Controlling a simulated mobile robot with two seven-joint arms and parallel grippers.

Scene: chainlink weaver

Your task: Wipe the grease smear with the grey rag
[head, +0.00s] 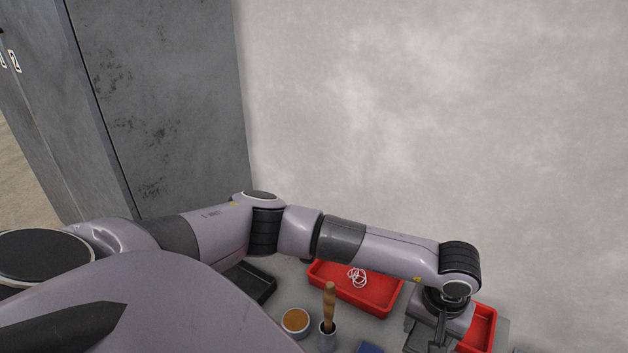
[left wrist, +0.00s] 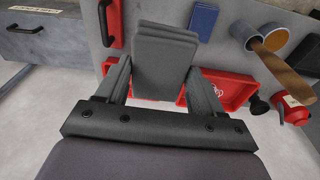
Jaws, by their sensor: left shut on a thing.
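My left gripper (head: 440,332) is at the lower right of the head view, over the work surface by the red trays. In the left wrist view my left gripper (left wrist: 160,68) has a finger on each side of the folded grey rag (left wrist: 164,42) and is shut on it. The rag also shows in part under the wrist in the head view (head: 416,338). I cannot make out the grease smear in either view. My right gripper is not in view.
A red tray (head: 345,290) holds white rings; another red tray (head: 483,325) is beside my wrist. A tin with brown contents (head: 295,320), a cup with a wooden-handled tool (head: 329,310), a blue item (left wrist: 203,18) and a black tray (head: 255,282) stand nearby. A wall is behind.

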